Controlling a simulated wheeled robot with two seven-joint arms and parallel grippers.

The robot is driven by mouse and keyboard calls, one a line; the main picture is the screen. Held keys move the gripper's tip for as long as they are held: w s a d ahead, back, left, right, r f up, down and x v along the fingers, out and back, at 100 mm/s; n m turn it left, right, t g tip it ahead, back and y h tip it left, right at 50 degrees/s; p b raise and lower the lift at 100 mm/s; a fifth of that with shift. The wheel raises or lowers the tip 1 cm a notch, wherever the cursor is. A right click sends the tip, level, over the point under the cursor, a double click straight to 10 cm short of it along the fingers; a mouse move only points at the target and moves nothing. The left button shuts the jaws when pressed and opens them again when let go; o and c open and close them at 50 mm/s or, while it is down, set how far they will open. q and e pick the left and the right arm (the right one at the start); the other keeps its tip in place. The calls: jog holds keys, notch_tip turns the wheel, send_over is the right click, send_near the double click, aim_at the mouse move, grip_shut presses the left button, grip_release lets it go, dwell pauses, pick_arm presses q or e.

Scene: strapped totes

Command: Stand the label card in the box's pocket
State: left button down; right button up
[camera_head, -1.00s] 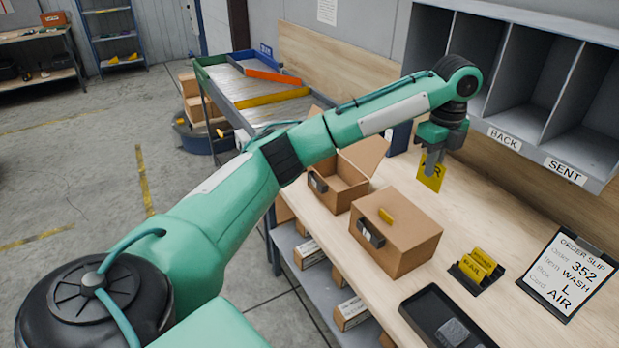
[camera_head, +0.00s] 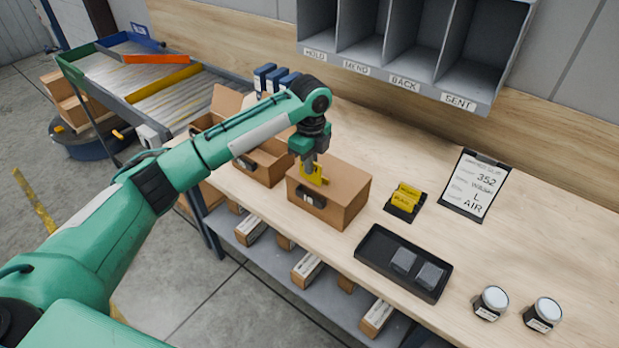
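The closed brown box (camera_head: 345,192) stands on the workbench, with a dark label pocket (camera_head: 311,197) on its front face. My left gripper (camera_head: 310,166) is shut on a yellow label card (camera_head: 316,177). The card hangs upright at the box's front top edge, just above the pocket in the picture. I cannot tell whether it touches the box or the pocket. My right gripper is not in view. The order slip (camera_head: 468,186) reads 352, L and AIR.
An open brown box (camera_head: 265,163) stands left of the closed one. A black card holder (camera_head: 404,209) with yellow cards and a black tray (camera_head: 378,247) with grey blocks lie to the right. Two jars (camera_head: 490,302) stand near the front edge. Grey cubbies (camera_head: 400,60) hang behind.

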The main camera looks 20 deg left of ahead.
aim_at(311, 181)
pick_arm(q)
notch_tip(311, 181, down, 2)
jog(key=shift+d+f, duration=0.15)
jog(key=shift+f, duration=0.05)
jog(key=shift+f+p, duration=0.4)
jog(key=shift+f, duration=0.15)
notch_tip(311, 181, down, 3)
jog(key=shift+f+p, duration=0.2)
jog(key=shift+p, duration=0.3)
jog(key=shift+f, duration=0.1)
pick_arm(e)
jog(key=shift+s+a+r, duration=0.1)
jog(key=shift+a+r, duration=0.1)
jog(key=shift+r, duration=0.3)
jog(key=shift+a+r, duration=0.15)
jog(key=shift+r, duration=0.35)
pick_arm(q)
jog(key=shift+f, duration=0.1)
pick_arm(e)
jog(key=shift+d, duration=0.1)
pick_arm(q)
jog(key=c, duration=1.6)
grip_release()
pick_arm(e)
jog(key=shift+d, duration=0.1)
